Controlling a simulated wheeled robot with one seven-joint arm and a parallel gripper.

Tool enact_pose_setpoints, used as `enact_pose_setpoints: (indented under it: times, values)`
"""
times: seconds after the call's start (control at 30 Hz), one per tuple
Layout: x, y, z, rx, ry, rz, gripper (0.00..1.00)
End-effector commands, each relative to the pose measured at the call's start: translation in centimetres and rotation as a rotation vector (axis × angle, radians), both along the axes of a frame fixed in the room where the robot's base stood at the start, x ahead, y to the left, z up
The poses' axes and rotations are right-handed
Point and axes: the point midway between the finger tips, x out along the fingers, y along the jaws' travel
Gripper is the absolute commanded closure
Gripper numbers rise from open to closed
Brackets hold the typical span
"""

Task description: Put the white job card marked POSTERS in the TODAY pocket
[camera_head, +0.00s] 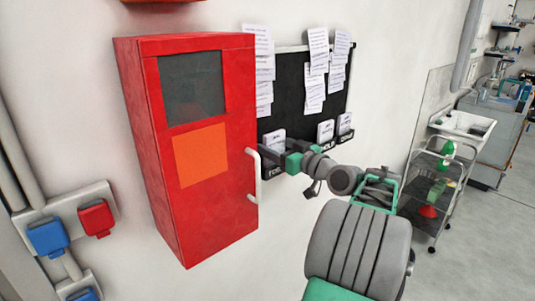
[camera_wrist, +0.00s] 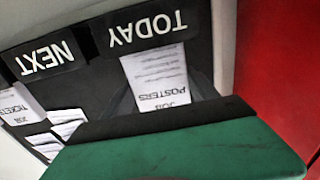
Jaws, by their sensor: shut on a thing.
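The white POSTERS job card (camera_wrist: 158,78) shows upside down in the wrist view. Its lower end meets the TODAY pocket (camera_wrist: 148,30) and appears to go behind the pocket's labelled front. A white card (camera_head: 272,142) at the leftmost pocket in the head view looks like the same one. My gripper (camera_head: 284,147) is beside it at the board and shut on the card's top end. In the wrist view a green finger with a dark pad (camera_wrist: 160,126) hides that end.
The NEXT pocket (camera_wrist: 44,56) is beside TODAY, with a TICKETS card (camera_wrist: 20,103). The black board (camera_head: 289,95) carries pinned papers and further pockets with cards. A red cabinet (camera_head: 195,215) with a white handle stands close left of the board. A trolley (camera_head: 437,180) stands at right.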

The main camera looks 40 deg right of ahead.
Motion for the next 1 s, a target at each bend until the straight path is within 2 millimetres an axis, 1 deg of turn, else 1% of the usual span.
enact_pose_setpoints:
  times: [0.03,0.1,0.3,0.47,0.5,0.77,1.0]
  values:
    - [-0.11,-0.12,-1.79,0.005,0.002,-0.003,0.73]
    - [-0.17,-0.19,-2.46,0.002,0.000,-0.005,0.73]
    - [-0.16,-0.15,-2.24,0.001,0.000,-0.004,0.73]
    - [-0.14,-0.11,-2.70,0.001,0.000,-0.003,0.73]
    - [-0.14,-0.11,-2.69,0.002,0.000,-0.003,0.32]
    - [-0.12,-0.07,-2.56,0.002,0.001,-0.002,0.11]
    - [-0.11,-0.07,-2.50,0.002,0.001,-0.002,0.11]
